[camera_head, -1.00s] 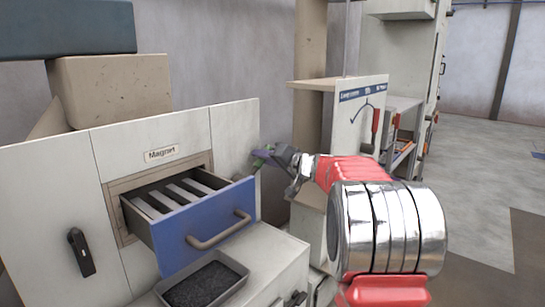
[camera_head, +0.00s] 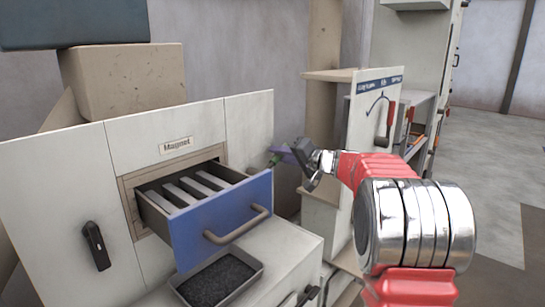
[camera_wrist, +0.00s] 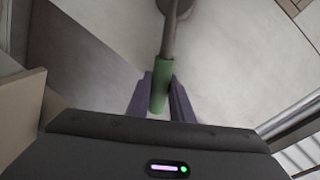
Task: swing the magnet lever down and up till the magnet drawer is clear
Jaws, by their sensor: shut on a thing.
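The magnet lever has a green grip (camera_wrist: 160,88) and a grey shaft (camera_wrist: 168,42) running up to a round hub at the top of the wrist view. My gripper (camera_wrist: 160,100) is shut on the green grip, with purple fingers on both sides. In the head view my gripper (camera_head: 284,154) is at the right side of the cabinet, and only a bit of green shows there. The blue-fronted magnet drawer (camera_head: 196,238) stands pulled out under the "Magnet" label (camera_head: 176,146). Several pale bars (camera_head: 196,188) lie across it. I cannot tell whether anything clings to them.
A tray (camera_head: 258,266) of dark material sits on the ledge below the drawer. A black handle (camera_head: 96,246) is on the cabinet's left panel. A panel with a red-handled lever (camera_head: 388,128) stands behind my arm. Open floor (camera_head: 492,160) lies at the right.

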